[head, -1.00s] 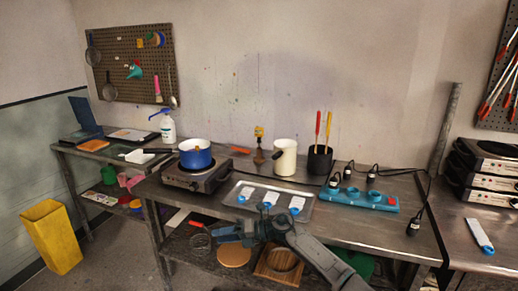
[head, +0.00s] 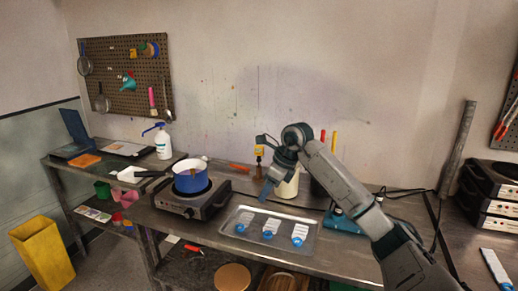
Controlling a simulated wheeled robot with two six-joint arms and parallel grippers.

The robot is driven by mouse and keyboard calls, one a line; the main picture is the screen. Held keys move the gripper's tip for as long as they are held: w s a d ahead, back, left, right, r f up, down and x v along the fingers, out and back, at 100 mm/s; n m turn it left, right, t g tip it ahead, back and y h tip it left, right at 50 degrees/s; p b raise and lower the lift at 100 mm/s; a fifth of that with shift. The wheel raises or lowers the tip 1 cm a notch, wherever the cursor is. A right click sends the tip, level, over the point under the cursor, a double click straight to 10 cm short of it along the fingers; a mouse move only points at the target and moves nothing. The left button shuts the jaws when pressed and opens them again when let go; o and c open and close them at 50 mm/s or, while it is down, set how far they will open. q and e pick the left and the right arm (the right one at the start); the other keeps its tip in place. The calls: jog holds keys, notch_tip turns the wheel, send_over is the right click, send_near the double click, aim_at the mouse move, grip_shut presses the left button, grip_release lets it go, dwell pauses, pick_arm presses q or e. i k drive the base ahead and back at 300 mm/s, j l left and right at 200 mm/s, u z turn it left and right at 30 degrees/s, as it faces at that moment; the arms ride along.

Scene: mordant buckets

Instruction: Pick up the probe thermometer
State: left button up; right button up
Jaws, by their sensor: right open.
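I cannot make out the probe thermometer for certain. A small upright object with a yellow top (head: 259,150) and brown lower part stands behind the tray, left of the cream canister; it is too small to identify. My right gripper (head: 262,168) is open and empty, raised over the bench just in front of that object, partly overlapping it. A thin orange-red object (head: 239,167) lies behind the hot plate. My right arm covers part of the cream canister (head: 288,188) and of the blue strip (head: 343,222). My left gripper is not in view.
A blue pot (head: 191,181) sits on a hot plate (head: 190,202) left of the gripper. A metal tray (head: 285,249) holds three white pieces with blue ends. Red and yellow handles (head: 334,142) rise behind my arm. Stacked hot plates (head: 492,190) stand at right.

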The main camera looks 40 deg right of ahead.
aim_at(258, 150)
jog(key=i+l, duration=0.4)
jog(key=l, duration=0.15)
jog(key=i+l, duration=0.35)
jog(key=l, duration=0.15)
jog(key=i+l, duration=0.4)
jog(key=l, duration=0.15)
